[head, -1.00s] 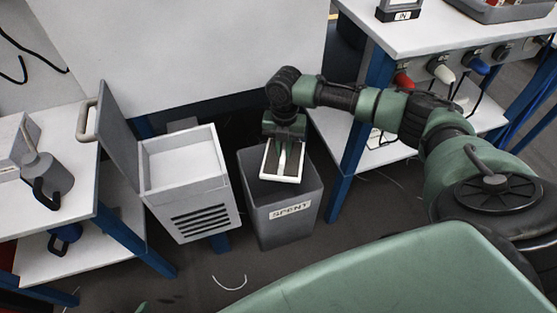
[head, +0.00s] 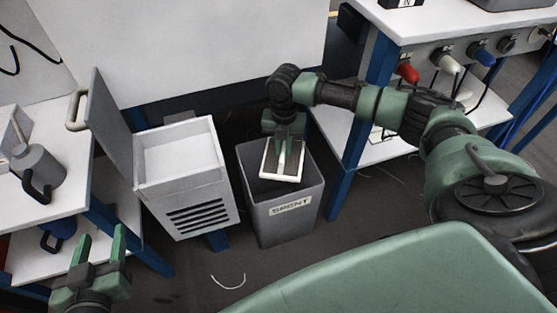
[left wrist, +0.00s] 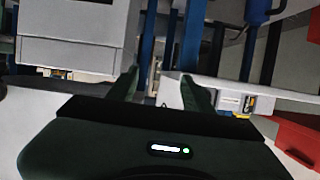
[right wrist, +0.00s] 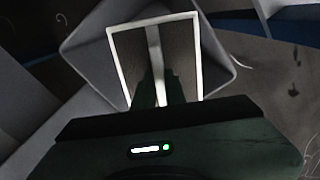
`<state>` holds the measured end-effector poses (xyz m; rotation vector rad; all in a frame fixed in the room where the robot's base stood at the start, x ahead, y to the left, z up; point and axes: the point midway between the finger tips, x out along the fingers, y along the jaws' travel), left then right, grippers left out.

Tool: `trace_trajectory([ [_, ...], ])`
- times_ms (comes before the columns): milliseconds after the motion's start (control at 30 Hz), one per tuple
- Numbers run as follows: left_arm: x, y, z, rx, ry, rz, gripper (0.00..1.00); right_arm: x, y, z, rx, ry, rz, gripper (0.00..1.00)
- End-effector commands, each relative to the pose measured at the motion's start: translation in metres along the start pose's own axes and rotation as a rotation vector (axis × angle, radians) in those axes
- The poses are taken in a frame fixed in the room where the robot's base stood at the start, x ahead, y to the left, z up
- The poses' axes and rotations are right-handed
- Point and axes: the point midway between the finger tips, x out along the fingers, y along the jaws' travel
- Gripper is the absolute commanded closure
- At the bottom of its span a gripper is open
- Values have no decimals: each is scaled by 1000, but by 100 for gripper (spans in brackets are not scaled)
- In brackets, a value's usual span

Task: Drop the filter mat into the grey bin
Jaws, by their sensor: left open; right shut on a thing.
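The grey bin (head: 285,220), labelled SPENT, stands on the floor in the middle of the head view. The filter mat (head: 268,163) is a dark panel with a white frame and a white middle bar. My right gripper (head: 286,150) is shut on the filter mat and holds it over the bin's mouth. In the right wrist view the mat (right wrist: 186,55) shows against the bin's opening, inside its rim (right wrist: 222,50). My left gripper (head: 100,248) is open and empty at the lower left, well apart from the bin; its fingers (left wrist: 160,88) also show in the left wrist view.
A white and grey housing (head: 183,180) with a raised lid (head: 103,120) and vent slots stands left of the bin. A white table (head: 75,190) holding a grey jug is at the left. A bench (head: 445,28) with coloured plugs is at the right.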

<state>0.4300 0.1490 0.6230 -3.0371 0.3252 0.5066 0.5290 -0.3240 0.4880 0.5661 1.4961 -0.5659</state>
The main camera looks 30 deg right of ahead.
Motion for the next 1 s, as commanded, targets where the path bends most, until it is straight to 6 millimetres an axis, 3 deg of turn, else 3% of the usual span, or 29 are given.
trace_trajectory([
  [467,-3,10,-69,-4,362,22,49,13,0,0,0,-1,0,100],
  [1000,-43,19,-139,-18,797,46,49,26,0,0,0,-1,0,100],
])
